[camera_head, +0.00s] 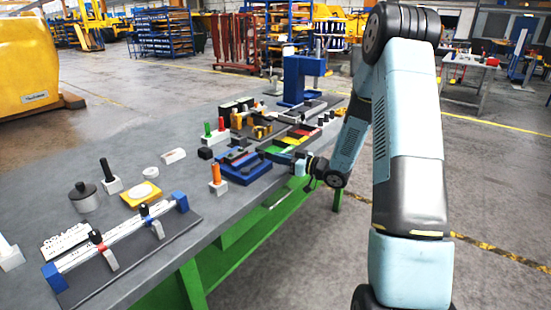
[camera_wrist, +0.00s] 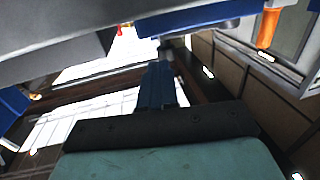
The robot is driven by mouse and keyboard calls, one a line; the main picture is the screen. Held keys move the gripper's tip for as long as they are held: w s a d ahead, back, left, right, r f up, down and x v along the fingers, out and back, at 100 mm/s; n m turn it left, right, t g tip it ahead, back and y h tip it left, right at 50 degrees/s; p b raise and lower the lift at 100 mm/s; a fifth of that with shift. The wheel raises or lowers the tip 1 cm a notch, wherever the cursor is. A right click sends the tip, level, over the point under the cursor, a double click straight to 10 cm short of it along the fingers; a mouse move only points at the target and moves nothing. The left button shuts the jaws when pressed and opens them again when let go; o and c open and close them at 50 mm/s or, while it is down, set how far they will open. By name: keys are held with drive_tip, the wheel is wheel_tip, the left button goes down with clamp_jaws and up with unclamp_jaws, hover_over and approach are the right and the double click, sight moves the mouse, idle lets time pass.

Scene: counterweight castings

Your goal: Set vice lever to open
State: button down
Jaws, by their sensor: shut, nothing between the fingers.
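The blue vice (camera_head: 245,166) sits near the front edge of the grey workbench, with dark grey parts on top. I cannot clearly make out its lever. My gripper (camera_head: 277,157) is low at the bench's front edge, just right of the vice, its fingers pointing left toward it. In the wrist view the blue fingers (camera_wrist: 160,82) are together with nothing held. A blue body with a grey slab, probably the vice, spans the top of that view (camera_wrist: 200,18). I cannot tell whether the fingers touch it.
An orange-handled tool (camera_head: 216,175) stands in a white block left of the vice; an orange handle (camera_wrist: 268,28) shows in the wrist view. Coloured bins (camera_head: 300,133) and a blue press (camera_head: 298,82) stand behind. A slide rail (camera_head: 120,238) lies at the near left.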

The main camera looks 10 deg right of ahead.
drive_tip(key=w+d+v, duration=0.1)
drive_tip(key=v, duration=1)
wheel_tip(320, 180, up, 5)
drive_tip(key=w+h, duration=0.3)
drive_tip(key=h, duration=0.2)
drive_tip(key=s+d+r+m+h, duration=0.25)
drive_tip(key=s+r+h, duration=0.2)
drive_tip(key=r, duration=0.25)
drive_tip(key=s+d+r+m+h, duration=0.1)
drive_tip(key=s+r+m+h, duration=0.25)
drive_tip(key=r+h, duration=0.25)
drive_tip(key=s+a+r+m+g, duration=0.1)
drive_tip(key=s+a+m+g, duration=0.1)
drive_tip(key=s, duration=1.2)
drive_tip(key=s+a+r+m+g+y, duration=0.1)
drive_tip(key=s+a, duration=0.5)
drive_tip(key=s, duration=0.8)
drive_tip(key=r+m+g, duration=0.1)
drive_tip(key=g, duration=0.1)
drive_tip(key=shift+a+g, duration=0.35)
drive_tip(key=shift+g, duration=0.05)
drive_tip(key=shift+w+r+y, duration=0.1)
drive_tip(key=shift+r+y, duration=0.05)
drive_tip(key=shift+y, duration=0.1)
